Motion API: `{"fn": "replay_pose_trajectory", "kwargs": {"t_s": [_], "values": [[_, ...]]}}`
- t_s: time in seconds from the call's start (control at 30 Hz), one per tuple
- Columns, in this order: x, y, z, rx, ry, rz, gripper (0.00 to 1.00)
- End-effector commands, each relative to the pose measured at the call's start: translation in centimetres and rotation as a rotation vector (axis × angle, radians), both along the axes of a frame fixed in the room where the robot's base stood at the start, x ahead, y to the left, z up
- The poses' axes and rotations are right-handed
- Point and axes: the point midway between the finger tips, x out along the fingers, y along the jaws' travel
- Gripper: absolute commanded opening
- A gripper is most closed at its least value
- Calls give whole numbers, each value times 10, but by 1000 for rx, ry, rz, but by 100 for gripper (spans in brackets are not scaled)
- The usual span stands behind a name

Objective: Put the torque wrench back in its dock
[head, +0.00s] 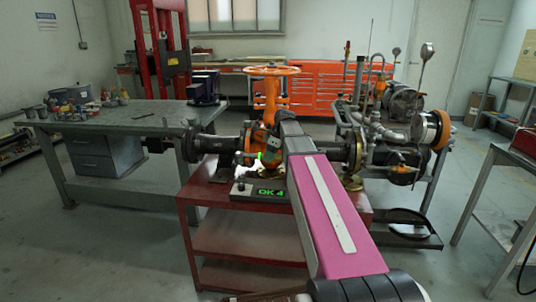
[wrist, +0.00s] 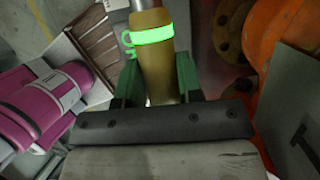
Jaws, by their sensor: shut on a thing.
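The torque wrench (wrist: 155,70) shows in the wrist view as a brass-yellow handle with a glowing green band and a grey metal part at its top. My gripper (wrist: 157,85) has its green fingers on either side of the handle and is shut on it. The wrench's far end is cut off by the frame. In the head view my arm hides most of the gripper; a small green glow shows beside the valve. A grey box (head: 262,190) with a green "OK 4" display sits on the red cart's front edge. I cannot tell whether it is the dock.
The gate valve with its orange handwheel (head: 275,71) and dark flanged pipe (head: 217,148) stands on the red cart (head: 222,215), close to my gripper. A grey workbench (head: 120,120) is at left. Pumps and pipes (head: 402,105) crowd the right. Floor is clear at front left.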

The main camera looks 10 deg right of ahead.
Motion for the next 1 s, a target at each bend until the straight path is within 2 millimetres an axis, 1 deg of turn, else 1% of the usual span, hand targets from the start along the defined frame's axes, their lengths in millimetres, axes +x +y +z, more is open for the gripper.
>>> {"fn": "replay_pose_trajectory", "kwargs": {"t_s": [0.1,0.6,1.0], "values": [[-2,0,0,15,10,-5,0],[-2,-1,2,12,14,-3,0],[-2,-1,-16,11,13,-4,0]]}}
